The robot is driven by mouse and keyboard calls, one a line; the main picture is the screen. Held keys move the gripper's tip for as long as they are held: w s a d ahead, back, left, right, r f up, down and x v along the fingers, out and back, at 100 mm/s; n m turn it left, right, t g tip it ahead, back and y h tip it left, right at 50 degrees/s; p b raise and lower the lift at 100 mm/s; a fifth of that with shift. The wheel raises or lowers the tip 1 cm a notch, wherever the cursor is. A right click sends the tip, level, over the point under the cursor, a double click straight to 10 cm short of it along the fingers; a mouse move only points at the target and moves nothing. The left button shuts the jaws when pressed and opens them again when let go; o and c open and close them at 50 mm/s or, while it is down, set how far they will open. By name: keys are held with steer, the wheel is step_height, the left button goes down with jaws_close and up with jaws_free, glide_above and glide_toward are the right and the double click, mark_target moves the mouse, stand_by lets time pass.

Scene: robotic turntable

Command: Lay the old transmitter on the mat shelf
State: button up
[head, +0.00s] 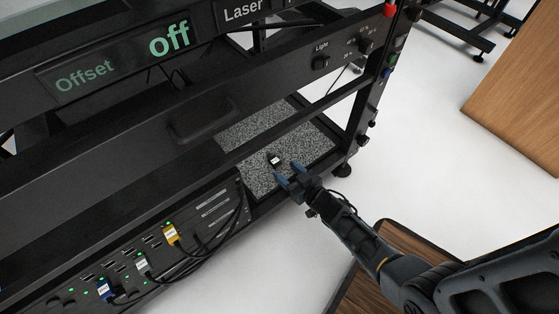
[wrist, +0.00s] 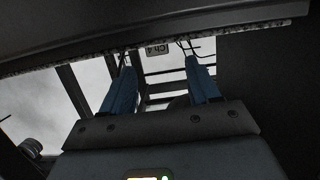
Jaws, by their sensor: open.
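A small black transmitter (head: 274,160) with a white label stands on the speckled grey mat shelf (head: 311,136), near its front edge. In the wrist view the transmitter's label (wrist: 155,48) reads "Ch 4" and appears upside down, between and beyond the fingertips. My gripper (head: 289,174) has blue fingers, open and empty, at the front edge of the mat just short of the transmitter. In the wrist view my gripper (wrist: 160,62) has one finger on each side of the label. The mat shelf's edge (wrist: 100,55) crosses the top of that view.
A dark frame bar crosses above the mat, and a post stands at its right. Left of the mat is a rack panel (head: 150,250) with several cables and yellow, white and blue labelled plugs. A wooden surface (head: 405,240) lies under my arm. Bare mat lies behind the transmitter.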

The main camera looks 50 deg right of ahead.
steer(key=s+a+r+n+y+p, duration=0.1)
steer(key=s+a+r, duration=0.55)
steer(key=s, duration=0.25)
steer(key=s+a+r+n+y, duration=0.1)
steer(key=s+a+r, duration=0.5)
steer(key=s+r, duration=0.25)
steer(key=s+a+r, duration=0.2)
steer(key=r, duration=0.5)
steer(key=s+a+r+y, duration=0.1)
steer(key=s+a+r, duration=0.1)
steer(key=r, duration=0.6)
steer(key=s+a+r+n+y, duration=0.1)
steer(key=s+a+r, duration=0.2)
steer(key=r, duration=0.5)
steer(key=shift+v, duration=0.75)
steer(key=shift+c, duration=0.2)
